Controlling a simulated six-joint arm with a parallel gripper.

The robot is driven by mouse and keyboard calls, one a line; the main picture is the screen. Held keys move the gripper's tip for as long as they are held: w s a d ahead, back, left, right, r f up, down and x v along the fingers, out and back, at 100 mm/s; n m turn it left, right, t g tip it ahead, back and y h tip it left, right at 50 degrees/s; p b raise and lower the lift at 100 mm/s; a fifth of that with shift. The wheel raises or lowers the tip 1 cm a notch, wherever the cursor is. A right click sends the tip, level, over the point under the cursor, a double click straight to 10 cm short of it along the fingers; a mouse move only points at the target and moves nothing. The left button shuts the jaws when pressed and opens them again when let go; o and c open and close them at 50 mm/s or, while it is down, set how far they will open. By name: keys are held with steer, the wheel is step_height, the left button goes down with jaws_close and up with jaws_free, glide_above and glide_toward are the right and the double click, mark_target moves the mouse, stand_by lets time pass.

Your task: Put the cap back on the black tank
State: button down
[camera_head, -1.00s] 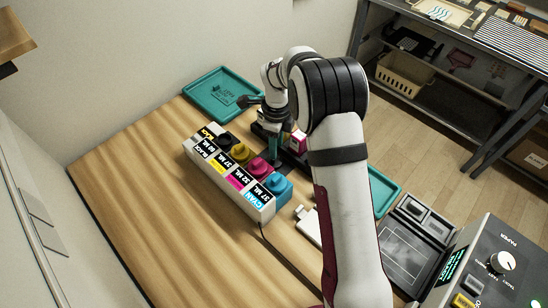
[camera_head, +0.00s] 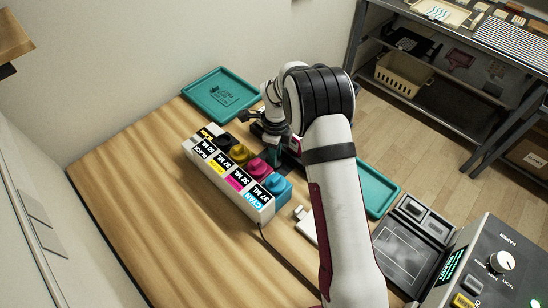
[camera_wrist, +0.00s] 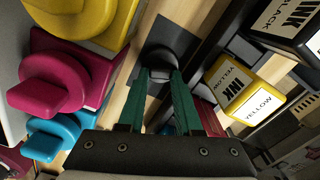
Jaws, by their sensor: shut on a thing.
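The ink tank block (camera_head: 232,184) stands on the wooden table, labelled black, yellow, magenta and cyan. The black tank (camera_head: 223,141) is at its far end; its dark top is too small to read. My gripper (camera_wrist: 162,74) has green fingers, shut on a round black cap (camera_wrist: 160,58) in the wrist view. The cap is at or just above a dark square pad (camera_wrist: 178,34) on the table; I cannot tell if it touches. In the head view my gripper (camera_head: 275,156) is beside the block's right side, and the cap is hidden.
Yellow (camera_head: 241,152), magenta (camera_head: 258,168) and cyan (camera_head: 276,185) caps sit on their tanks. Yellow (camera_wrist: 251,98) and black (camera_wrist: 286,25) ink bottles stand to the right in the wrist view. A teal tray (camera_head: 221,91) lies at the back. The table left of the block is clear.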

step_height(320, 180, up, 11)
steer(key=s+d+r+n, duration=0.3)
steer(key=s+r+n, duration=0.1)
steer(key=r+n, duration=0.4)
steer(key=s+d+r+n, duration=0.4)
steer(key=s+r+n, duration=0.15)
steer(key=n, duration=0.45)
steer(key=w+a+f+m, duration=0.55)
steer(key=a+m, duration=0.25)
steer(key=a, duration=0.2)
steer(key=w+a+f+m, duration=0.4)
steer(key=w+a+m, duration=0.2)
steer(key=a+m, duration=0.4)
steer(key=shift+n, duration=0.7)
steer(key=shift+w+a+f, duration=0.1)
steer(key=shift+f, duration=1.35)
steer(key=shift+a+f, duration=0.1)
steer(key=shift+f, duration=1.3)
steer(key=shift+f, duration=0.15)
